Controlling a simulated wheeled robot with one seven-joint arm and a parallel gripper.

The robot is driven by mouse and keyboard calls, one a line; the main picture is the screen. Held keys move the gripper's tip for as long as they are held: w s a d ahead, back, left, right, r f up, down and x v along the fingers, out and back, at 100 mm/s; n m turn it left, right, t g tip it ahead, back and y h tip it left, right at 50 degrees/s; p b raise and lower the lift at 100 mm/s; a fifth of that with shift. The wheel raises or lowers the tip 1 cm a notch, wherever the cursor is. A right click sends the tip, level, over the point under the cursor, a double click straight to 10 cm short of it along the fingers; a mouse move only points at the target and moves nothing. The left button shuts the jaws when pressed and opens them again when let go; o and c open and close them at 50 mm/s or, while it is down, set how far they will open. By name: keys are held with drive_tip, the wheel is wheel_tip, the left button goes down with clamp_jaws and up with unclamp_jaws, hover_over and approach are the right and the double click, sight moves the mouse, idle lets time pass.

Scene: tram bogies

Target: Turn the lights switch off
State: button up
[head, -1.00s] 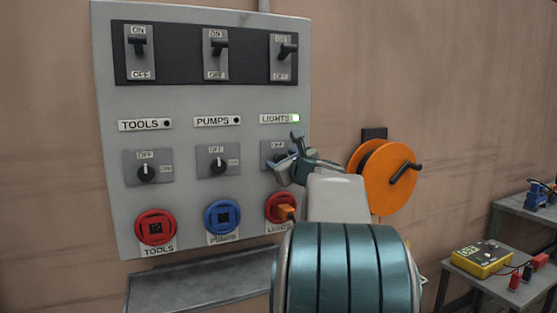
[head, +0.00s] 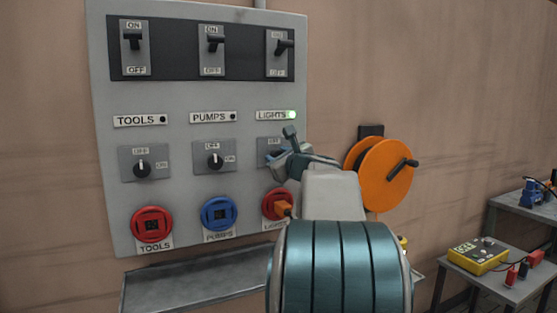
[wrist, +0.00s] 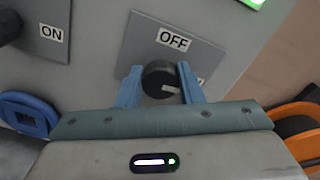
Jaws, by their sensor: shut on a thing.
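The lights switch (wrist: 157,80) is a black rotary knob on a grey plate, under the LIGHTS label (head: 271,115) on the wall panel. My gripper (head: 283,152) covers most of it in the head view. In the wrist view my gripper (wrist: 160,88) has its blue fingers on either side of the knob, shut on it. The knob's white mark points right, towards the partly hidden ON label, away from the OFF label (wrist: 173,40) above. The lights lamp (head: 292,114) glows green.
The tools knob (head: 141,168) and pumps knob (head: 214,160) sit to the left. Lever switches (head: 211,43) line the top. An orange plug (head: 283,209) is in the red lights socket below. An orange reel (head: 386,176) hangs close on the right.

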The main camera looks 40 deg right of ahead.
drive_tip(key=shift+a+f+n+b, duration=0.1)
drive_tip(key=shift+f+n+b, duration=0.05)
drive_tip(key=shift+n+b, duration=2.55)
drive_tip(key=shift+d+f+n+b, duration=0.1)
drive_tip(key=shift+f+n+b, duration=0.05)
drive_tip(key=shift+n+b, duration=2.55)
drive_tip(key=shift+a+f+n+b, duration=0.1)
drive_tip(key=shift+f+n+b, duration=0.05)
drive_tip(key=shift+n+b, duration=2.55)
drive_tip(key=shift+n+p, duration=0.45)
drive_tip(key=shift+n, duration=0.15)
drive_tip(key=o, duration=1)
drive_tip(key=shift+c, duration=0.2)
drive_tip(key=v, duration=1.3)
drive_tip(key=shift+s+a, duration=0.2)
drive_tip(key=shift+s, duration=0.15)
drive_tip(key=shift+r, duration=0.1)
